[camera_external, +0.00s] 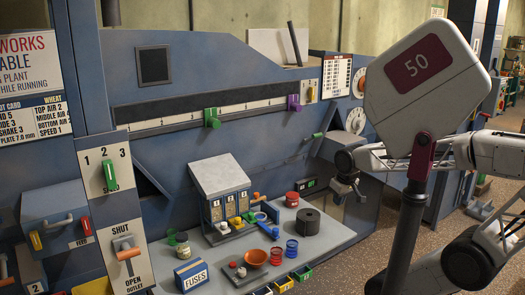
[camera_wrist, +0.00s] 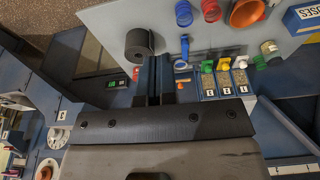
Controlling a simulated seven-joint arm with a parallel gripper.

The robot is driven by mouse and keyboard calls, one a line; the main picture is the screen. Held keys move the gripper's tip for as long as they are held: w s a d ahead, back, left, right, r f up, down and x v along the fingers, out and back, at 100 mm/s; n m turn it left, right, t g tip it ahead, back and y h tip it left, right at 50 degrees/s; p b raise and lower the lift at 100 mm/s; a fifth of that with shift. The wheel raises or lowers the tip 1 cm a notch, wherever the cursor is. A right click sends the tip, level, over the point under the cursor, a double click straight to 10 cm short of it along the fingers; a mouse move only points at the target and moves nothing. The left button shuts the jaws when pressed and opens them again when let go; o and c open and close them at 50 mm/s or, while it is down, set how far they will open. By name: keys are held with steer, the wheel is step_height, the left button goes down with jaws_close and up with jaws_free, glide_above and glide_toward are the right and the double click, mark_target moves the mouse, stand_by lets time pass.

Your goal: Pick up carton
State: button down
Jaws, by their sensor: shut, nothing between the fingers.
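My gripper (camera_external: 352,192) hangs in the air right of the worktop, well apart from the box. In the wrist view its two dark fingers (camera_wrist: 153,78) are together with nothing between them.
On the worktop (camera_external: 325,240) stand a black roll (camera_external: 308,222), blue and red spools, an orange bowl (camera_external: 256,258) and a bin unit (camera_external: 222,190). A large white block marked 50 (camera_external: 425,80) on a dark post is in the right foreground. A blue machine wall stands behind.

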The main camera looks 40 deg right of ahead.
steer(key=c, duration=1.8)
jaws_free()
steer(key=o, duration=1.7)
steer(key=w+a+f+m+g+y, duration=0.3)
steer(key=w+a+f+y, duration=0.1)
steer(key=w+a, duration=0.55)
steer(key=m+g+y, duration=0.1)
steer(key=m+y, duration=0.9)
steer(key=m, duration=0.3)
glide_toward(197, 263)
steer(key=a, duration=0.3)
steer(key=shift+s+a+f, duration=0.1)
steer(key=shift+f, duration=0.35)
steer(key=shift+a, duration=0.1)
steer(key=shift+x, duration=1.25)
